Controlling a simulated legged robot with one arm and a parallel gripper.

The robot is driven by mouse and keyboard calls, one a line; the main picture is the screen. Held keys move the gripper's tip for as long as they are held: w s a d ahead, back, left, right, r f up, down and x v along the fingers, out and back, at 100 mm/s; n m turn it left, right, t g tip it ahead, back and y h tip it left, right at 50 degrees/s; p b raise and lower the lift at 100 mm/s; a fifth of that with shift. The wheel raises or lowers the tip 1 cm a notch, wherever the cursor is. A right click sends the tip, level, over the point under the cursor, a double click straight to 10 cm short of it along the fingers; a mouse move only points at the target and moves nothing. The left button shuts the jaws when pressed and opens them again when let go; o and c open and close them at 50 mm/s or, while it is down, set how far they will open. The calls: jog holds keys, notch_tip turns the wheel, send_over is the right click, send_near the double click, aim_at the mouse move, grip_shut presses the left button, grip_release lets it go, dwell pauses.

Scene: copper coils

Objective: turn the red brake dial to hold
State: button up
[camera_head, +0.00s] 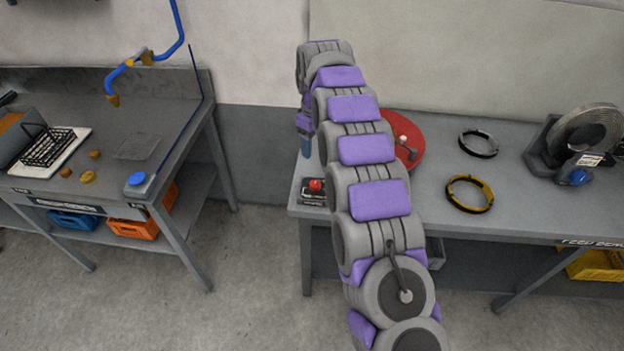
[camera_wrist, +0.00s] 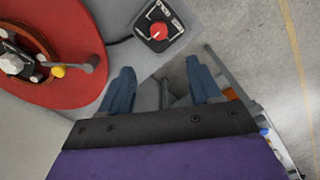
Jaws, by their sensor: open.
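The red brake dial (camera_wrist: 159,30) sits on a small dark control box (camera_wrist: 152,44) at the top middle of the wrist view. In the head view the dial (camera_head: 316,185) is near the table's front left corner. My gripper (camera_wrist: 163,88) is open and empty, its two blue fingers spread wide. The dial lies beyond the fingertips and is not between them. In the head view my gripper (camera_head: 305,144) is above the table's left edge, partly hidden by my arm. The dial's setting marks are too small to read.
A red round turntable (camera_wrist: 75,70) with a small lever lies beside the control box. On the right table (camera_head: 520,200) are a black ring (camera_head: 478,153), a yellow-black ring (camera_head: 486,205) and a coil on a stand (camera_head: 590,128). A second workbench (camera_head: 110,150) stands at left, with open floor between.

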aim_at(315, 183)
notch_tip(315, 183, down, 14)
jog(key=b, duration=0.3)
jog(key=shift+f, duration=0.25)
jog(key=shift+d+f, duration=0.15)
jog(key=shift+f, duration=0.6)
jog(key=c, duration=1)
jog(key=shift+c, duration=0.2)
